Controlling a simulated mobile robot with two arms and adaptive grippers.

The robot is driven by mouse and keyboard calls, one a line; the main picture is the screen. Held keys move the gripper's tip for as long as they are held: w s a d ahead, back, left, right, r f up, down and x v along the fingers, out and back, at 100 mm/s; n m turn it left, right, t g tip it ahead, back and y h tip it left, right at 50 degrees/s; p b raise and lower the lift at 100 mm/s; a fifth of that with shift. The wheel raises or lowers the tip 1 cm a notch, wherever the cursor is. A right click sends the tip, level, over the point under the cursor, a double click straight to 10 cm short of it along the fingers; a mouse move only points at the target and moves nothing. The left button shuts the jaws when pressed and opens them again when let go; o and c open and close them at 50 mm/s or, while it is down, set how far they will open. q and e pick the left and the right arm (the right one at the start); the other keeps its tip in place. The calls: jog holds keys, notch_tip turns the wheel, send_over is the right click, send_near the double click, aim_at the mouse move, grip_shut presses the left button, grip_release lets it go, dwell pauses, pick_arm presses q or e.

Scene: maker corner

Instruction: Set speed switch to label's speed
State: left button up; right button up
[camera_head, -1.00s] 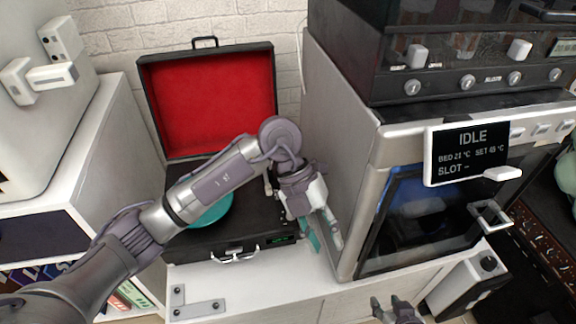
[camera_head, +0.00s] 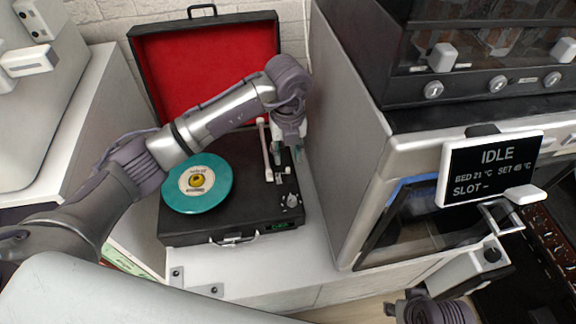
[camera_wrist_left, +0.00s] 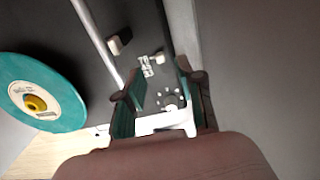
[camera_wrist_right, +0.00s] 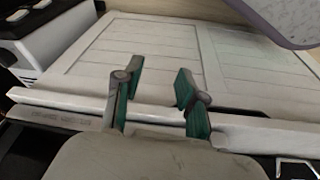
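A black turntable (camera_head: 215,235) stands open on the white surface, with a teal record (camera_head: 210,198) on it. The record's cream label (camera_wrist_left: 30,98) surrounds a yellow hub; its print is too small to read. A small pale plate that looks like the speed switch (camera_wrist_left: 147,66) lies on the deck; its setting is unclear. A round knob (camera_wrist_left: 170,102) shows between my left fingers in the left wrist view. My left gripper (camera_head: 286,154) is open and empty above the deck's right side. My right gripper (camera_wrist_right: 160,90) is open and empty, away from the turntable.
The white tonearm (camera_head: 265,150) stands close to my left gripper. The grey side of a machine (camera_head: 345,130) rises just right of the turntable. Its display (camera_head: 492,170) reads IDLE. The red-lined lid (camera_head: 215,62) stands open behind.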

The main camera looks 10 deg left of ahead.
aim_at(288, 168)
pick_arm(q)
notch_tip(288, 168, down, 5)
jog(key=shift+r+b, duration=0.1)
jog(key=shift+b, duration=0.25)
pick_arm(e)
jog(key=v, duration=0.3)
jog(key=shift+r, duration=0.15)
pick_arm(q)
grip_shut()
